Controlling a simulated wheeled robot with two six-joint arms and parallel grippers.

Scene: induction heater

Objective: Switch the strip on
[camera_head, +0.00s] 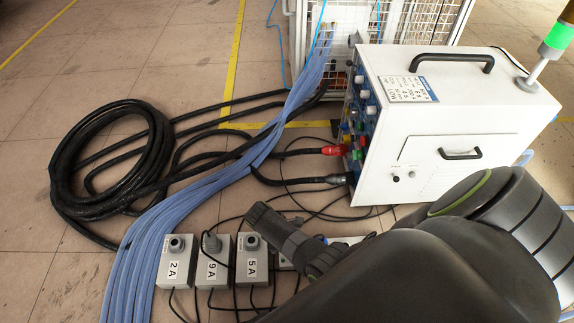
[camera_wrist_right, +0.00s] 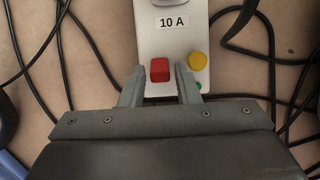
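In the right wrist view, a light grey box (camera_wrist_right: 174,45) with a "10 A" label has a red block-shaped switch (camera_wrist_right: 160,70), a round yellow button (camera_wrist_right: 197,61) and a small green spot at its right edge. My right gripper (camera_wrist_right: 159,80) is open, with its fingertips on either side of the red switch and nothing held. Whether the fingers touch the switch or box is unclear. In the head view, my right arm comes in from the lower right and hides its gripper and most of the box under it. My left gripper is not in view.
Grey boxes marked 2 A (camera_head: 176,262), 9 A (camera_head: 214,262) and 5 A (camera_head: 253,260) stand left of my arm. A white heater cabinet (camera_head: 450,110) stands behind it. Blue hoses (camera_head: 190,195) and a coiled black cable (camera_head: 110,160) cover the floor at left. Thin black cables surround the boxes.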

